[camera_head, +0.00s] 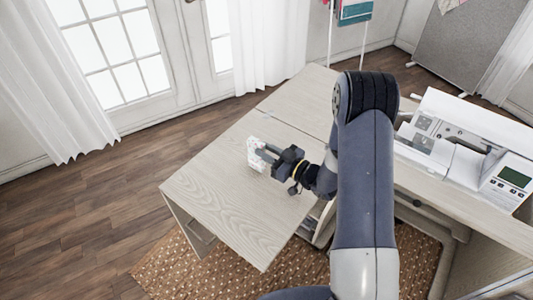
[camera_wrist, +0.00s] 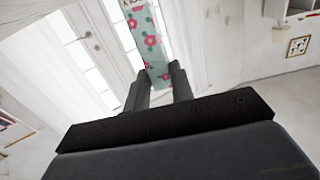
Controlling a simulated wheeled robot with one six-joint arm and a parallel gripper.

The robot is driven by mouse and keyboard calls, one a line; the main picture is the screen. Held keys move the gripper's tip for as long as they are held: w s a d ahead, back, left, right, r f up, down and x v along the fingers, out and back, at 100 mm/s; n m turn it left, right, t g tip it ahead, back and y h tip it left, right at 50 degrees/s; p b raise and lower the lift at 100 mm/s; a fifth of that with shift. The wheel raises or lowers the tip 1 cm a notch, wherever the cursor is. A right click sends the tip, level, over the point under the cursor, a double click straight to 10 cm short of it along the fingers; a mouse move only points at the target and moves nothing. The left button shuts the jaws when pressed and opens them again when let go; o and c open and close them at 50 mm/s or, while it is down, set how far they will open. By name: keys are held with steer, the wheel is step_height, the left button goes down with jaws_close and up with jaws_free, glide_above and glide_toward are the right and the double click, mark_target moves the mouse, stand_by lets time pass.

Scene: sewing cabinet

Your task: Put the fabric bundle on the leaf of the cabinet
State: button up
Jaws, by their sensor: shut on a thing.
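The fabric bundle (camera_wrist: 147,38) is a narrow, pale teal piece with pink flowers in the wrist view. It stands between the two fingers of my gripper (camera_wrist: 160,80), which is shut on it. In the head view the bundle (camera_head: 254,153) is a small, whitish block at the tips of my gripper (camera_head: 264,155). It is over the cabinet's leaf (camera_head: 215,190), a pale wood-grain panel. I cannot tell whether the bundle touches the leaf or is held just above it.
A white sewing machine (camera_head: 460,160) stands on the cabinet at the right. The leaf's front and left parts are bare. A brown patterned rug (camera_head: 160,265) lies below. A white rack (camera_head: 331,35) with a teal cloth (camera_head: 355,12) stands behind.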

steer(key=shift+f, duration=0.65)
steer(key=shift+f, duration=0.25)
steer(key=o, duration=1)
steer(key=shift+r, duration=0.1)
steer(key=shift+r, duration=0.1)
steer(key=b+v, duration=0.2)
steer(key=v, duration=1)
